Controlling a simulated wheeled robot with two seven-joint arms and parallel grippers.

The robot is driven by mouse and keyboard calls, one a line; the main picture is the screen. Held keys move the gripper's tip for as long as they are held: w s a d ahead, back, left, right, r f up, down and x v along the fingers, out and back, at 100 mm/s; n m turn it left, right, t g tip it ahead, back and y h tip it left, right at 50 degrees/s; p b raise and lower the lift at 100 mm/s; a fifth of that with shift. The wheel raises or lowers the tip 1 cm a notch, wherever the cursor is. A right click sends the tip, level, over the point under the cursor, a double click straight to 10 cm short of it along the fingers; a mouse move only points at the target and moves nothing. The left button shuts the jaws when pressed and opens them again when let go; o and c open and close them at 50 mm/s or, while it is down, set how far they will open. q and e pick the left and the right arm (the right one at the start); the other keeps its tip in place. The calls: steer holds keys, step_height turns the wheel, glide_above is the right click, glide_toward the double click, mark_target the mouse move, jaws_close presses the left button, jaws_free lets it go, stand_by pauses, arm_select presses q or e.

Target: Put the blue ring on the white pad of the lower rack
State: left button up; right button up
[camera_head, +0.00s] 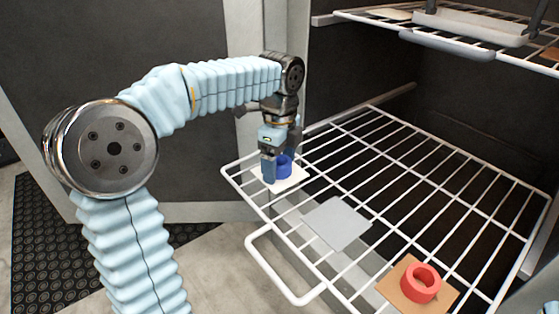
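The blue ring (285,166) is at the white pad (292,180) near the left corner of the lower rack (375,168). It looks upright and low over the pad; I cannot tell whether it rests on it. My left gripper (272,166) points down at the ring, with one finger in front of the ring's left side. The other finger is hidden, so its grip on the ring is unclear.
A grey pad (337,222) lies empty mid-rack. A red ring (421,283) sits on a brown pad (394,287) at the front right. The upper rack (450,33) overhangs at top right, carrying a grey object (468,26). The rack's wire handle (262,262) sticks out in front.

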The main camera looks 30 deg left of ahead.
arm_select(q)
step_height(320, 180, up, 12)
steer(key=p, duration=0.3)
steer(key=shift+r, duration=0.2)
stand_by(1.4)
